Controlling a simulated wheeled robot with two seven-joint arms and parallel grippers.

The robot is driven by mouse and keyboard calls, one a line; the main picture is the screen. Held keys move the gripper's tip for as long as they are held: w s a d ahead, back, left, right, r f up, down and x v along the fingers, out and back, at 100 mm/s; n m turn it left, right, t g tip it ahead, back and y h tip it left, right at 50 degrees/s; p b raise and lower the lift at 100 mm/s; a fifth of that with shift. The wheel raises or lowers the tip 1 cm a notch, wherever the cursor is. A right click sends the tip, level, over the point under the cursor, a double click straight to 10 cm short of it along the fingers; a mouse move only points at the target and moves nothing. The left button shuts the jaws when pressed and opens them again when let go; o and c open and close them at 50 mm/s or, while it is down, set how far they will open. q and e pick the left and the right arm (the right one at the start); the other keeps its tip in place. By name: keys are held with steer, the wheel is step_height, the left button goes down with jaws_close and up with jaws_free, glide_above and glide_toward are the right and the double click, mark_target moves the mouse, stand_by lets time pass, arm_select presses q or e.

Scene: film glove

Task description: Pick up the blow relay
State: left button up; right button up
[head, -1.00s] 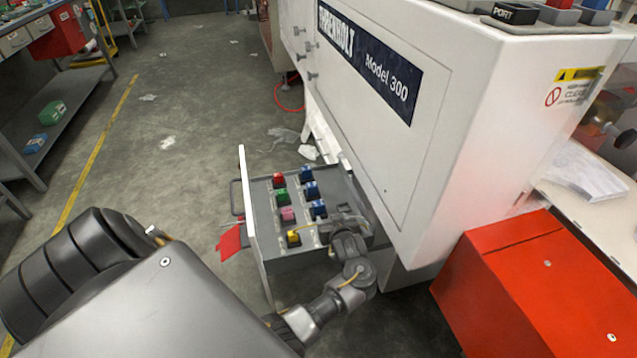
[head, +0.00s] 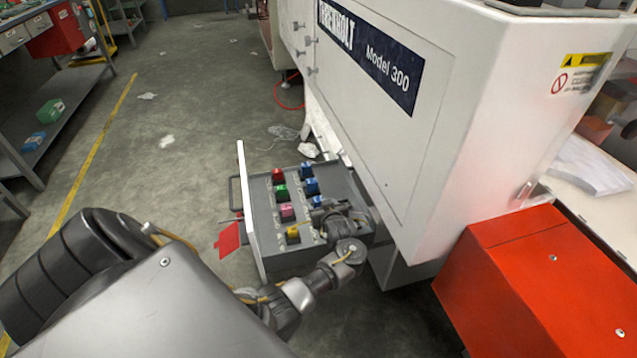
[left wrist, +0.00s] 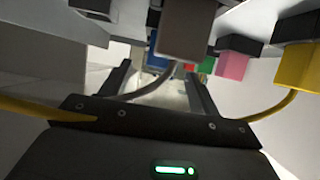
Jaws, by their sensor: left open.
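Two rows of coloured relay blocks sit on a grey panel (head: 262,215) in the open compartment. One row has red (head: 278,175), green (head: 281,191), pink (head: 287,211) and yellow (head: 293,234) blocks; the other shows blue blocks (head: 311,185). I cannot read which is the blow relay. My left gripper (head: 334,222) is at the near end of the blue row, right of the yellow block. In the left wrist view my open fingers (left wrist: 160,88) are apart, with a grey-brown block (left wrist: 185,32) close ahead and above. Whether it lies between them is unclear. My right gripper is out of view.
The white machine body (head: 440,150) rises just right of the panel. A thin white door edge (head: 250,215) stands at its left. A red cabinet (head: 540,280) is at the lower right. The floor to the left is mostly open.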

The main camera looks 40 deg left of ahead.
mark_target(318, 205)
arm_select(q)
steer(key=x, duration=0.3)
steer(key=shift+s+b, duration=0.1)
steer(key=shift+b, duration=0.3)
steer(key=shift+w+a+f, duration=0.15)
steer(key=shift+w+a, duration=0.05)
steer(key=shift+a, duration=0.05)
steer(key=c, duration=1.1)
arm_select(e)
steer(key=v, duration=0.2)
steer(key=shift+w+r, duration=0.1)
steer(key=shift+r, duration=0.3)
